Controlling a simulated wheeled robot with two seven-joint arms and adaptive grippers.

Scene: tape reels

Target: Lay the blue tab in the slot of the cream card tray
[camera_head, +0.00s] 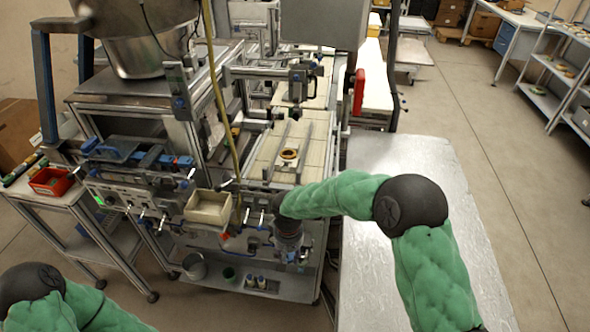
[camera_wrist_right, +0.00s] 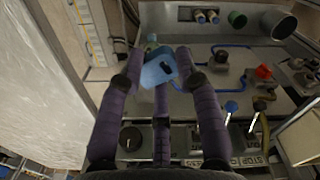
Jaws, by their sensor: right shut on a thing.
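The blue tab (camera_wrist_right: 158,68) is a small light-blue piece with a dark hole or mark. It sits between the purple fingertips of my right gripper (camera_wrist_right: 160,62) in the right wrist view, and the fingers are shut on it. In the head view the right gripper (camera_head: 288,240) points down in front of the machine, with the tab hidden. A cream open box (camera_head: 208,207) is on the machine's front, to the left of this gripper and apart from it. It may be the cream card tray; I cannot make out a slot. My left gripper is out of view.
The machine's front panel (camera_wrist_right: 235,110) has knobs, blue handles and hoses close to the right gripper. A red bin (camera_head: 50,181) is on a cart at left. A bare metal table (camera_head: 375,270) is to the right. A yellow hose (camera_head: 217,90) hangs above the cream box.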

